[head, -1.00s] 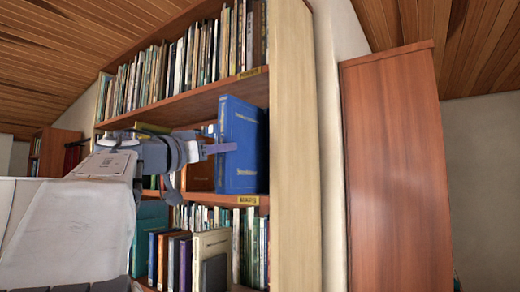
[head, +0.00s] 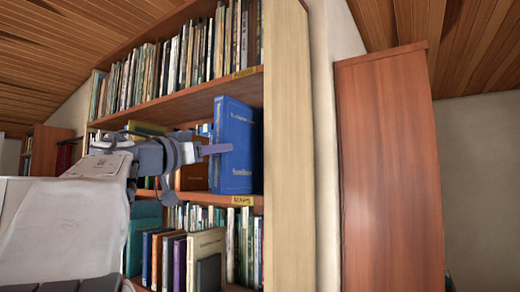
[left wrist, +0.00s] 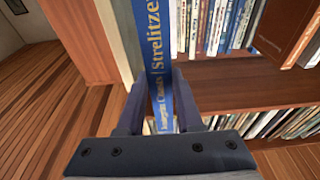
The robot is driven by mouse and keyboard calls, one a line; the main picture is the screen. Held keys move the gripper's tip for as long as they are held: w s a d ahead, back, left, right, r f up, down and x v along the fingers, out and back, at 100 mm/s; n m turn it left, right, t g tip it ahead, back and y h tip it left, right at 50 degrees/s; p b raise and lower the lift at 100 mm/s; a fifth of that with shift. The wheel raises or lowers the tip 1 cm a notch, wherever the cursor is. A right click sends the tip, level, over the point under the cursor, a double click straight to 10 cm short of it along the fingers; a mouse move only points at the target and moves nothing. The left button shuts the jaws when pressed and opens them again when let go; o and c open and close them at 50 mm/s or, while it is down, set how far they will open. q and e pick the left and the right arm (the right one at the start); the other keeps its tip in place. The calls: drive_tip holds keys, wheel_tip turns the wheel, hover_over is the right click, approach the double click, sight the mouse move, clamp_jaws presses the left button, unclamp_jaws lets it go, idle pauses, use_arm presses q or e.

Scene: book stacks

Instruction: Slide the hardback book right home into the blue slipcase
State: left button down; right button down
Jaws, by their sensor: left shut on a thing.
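A large blue volume with gold lettering (head: 239,135) stands upright on the middle shelf, beside the bookcase's right side panel. I cannot tell in the head view where the hardback book ends and the blue slipcase begins. My left gripper (head: 218,149) reaches in from the left, one finger lying across the near edge of the blue face. In the left wrist view, a blue spine with gold lettering, the book (left wrist: 157,55), runs between the two fingers of my left gripper (left wrist: 158,92), which is shut on it. My right gripper is out of view.
The bookcase side panel (head: 284,150) is close on the right. A brown book (head: 193,177) stands left of the blue volume. Rows of books fill the shelves above and below. A reddish wooden cabinet (head: 388,170) stands farther right.

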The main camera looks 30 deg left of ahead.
sight(238, 151)
use_arm(q)
drive_tip(key=shift+w+r, duration=0.15)
drive_tip(key=shift+w, duration=0.1)
drive_tip(key=shift+w+d+p, duration=0.1)
drive_tip(key=shift+w+p, duration=0.3)
drive_tip(key=shift+w, duration=0.3)
drive_tip(key=shift+w, duration=0.1)
drive_tip(key=shift+p+x, duration=0.45)
drive_tip(key=shift+x, duration=0.35)
drive_tip(key=shift+w, duration=0.3)
drive_tip(key=shift+w+d+p, duration=0.1)
drive_tip(key=shift+w+p, duration=0.2)
drive_tip(key=shift+p, duration=0.05)
idle(0.4)
drive_tip(key=shift+f+p+x, duration=0.15)
drive_tip(key=shift+p+x, duration=0.25)
drive_tip(key=shift+x, duration=0.25)
drive_tip(key=shift+f+p+x, duration=0.15)
drive_tip(key=shift+p+x, duration=0.2)
drive_tip(key=shift+x, duration=0.35)
drive_tip(key=shift+f, duration=0.15)
